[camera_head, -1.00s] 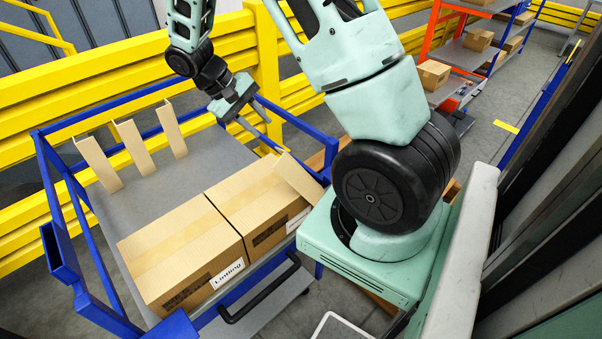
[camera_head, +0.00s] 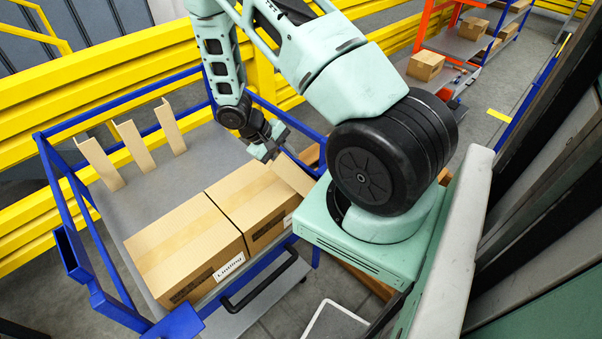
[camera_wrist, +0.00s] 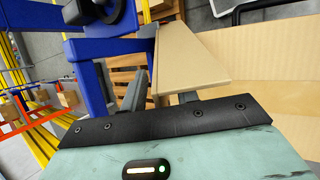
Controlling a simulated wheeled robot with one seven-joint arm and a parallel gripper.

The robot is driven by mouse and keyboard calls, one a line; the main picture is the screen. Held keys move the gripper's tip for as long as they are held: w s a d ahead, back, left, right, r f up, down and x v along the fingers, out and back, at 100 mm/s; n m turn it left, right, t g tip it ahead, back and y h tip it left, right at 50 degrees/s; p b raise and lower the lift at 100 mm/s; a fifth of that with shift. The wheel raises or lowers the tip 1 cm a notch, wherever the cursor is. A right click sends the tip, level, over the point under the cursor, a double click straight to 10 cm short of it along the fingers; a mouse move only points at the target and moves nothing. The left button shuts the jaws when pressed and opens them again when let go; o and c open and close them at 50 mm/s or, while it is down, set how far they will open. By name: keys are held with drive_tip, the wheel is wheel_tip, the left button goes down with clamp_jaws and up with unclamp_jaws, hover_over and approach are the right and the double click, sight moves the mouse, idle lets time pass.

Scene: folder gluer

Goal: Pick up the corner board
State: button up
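One corner board (camera_head: 292,177), a tan angled strip, leans at the right end of the cart beside the boxes. It shows large in the wrist view (camera_wrist: 190,58). My gripper (camera_head: 268,156) is at this board's upper left side in the head view. In the wrist view my gripper (camera_wrist: 162,95) has its fingers apart, with one edge of the board reaching between them. The right finger is partly hidden by the board. Whether a finger touches it I cannot tell. Three more corner boards (camera_head: 136,146) stand tilted at the cart's far left.
Two closed cartons (camera_head: 188,251) fill the front of the grey cart deck (camera_head: 186,180). Blue cart rails (camera_head: 70,195) surround it. A yellow barrier (camera_head: 110,75) runs behind. Shelves with boxes (camera_head: 425,66) stand at the back right. The deck between boards and cartons is bare.

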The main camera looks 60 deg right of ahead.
drive_tip(key=shift+x, duration=0.85)
clamp_jaws()
drive_tip(key=shift+r, duration=0.1)
